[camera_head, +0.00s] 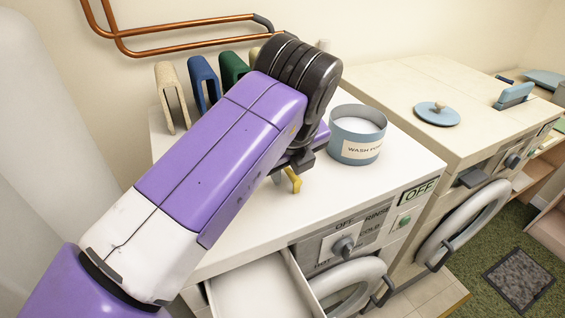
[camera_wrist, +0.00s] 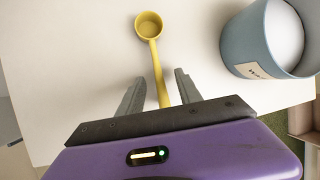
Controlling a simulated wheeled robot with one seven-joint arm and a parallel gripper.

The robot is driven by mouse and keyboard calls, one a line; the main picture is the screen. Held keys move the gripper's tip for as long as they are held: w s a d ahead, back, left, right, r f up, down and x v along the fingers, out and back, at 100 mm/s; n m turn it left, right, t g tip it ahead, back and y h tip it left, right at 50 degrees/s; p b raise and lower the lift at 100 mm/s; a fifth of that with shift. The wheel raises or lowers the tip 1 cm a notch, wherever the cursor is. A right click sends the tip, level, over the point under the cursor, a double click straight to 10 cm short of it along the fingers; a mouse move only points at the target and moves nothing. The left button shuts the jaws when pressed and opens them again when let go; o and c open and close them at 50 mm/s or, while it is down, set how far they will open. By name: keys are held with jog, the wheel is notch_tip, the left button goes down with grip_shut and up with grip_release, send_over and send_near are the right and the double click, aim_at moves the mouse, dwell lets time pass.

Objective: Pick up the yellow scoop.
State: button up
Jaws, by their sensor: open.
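The yellow scoop (camera_wrist: 150,27) lies on the white washer top, its round cup away from my gripper and its long handle running back between my fingers. In the head view only a small part of the scoop (camera_head: 293,180) shows below my wrist; the arm hides the rest. My gripper (camera_wrist: 157,82) is open, with one grey finger on each side of the handle and a gap on both sides. I cannot tell how far the fingertips are above the surface.
A blue tub of white washing powder (camera_head: 357,135) stands right of my gripper, close to it. Several coloured folded pieces stand along the back. A second machine (camera_head: 440,75) with a blue lid (camera_head: 437,113) is at right. An open drawer (camera_head: 262,290) juts out in front.

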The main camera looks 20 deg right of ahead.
jog(key=shift+c, duration=0.4)
grip_shut()
jog(key=shift+r, duration=0.15)
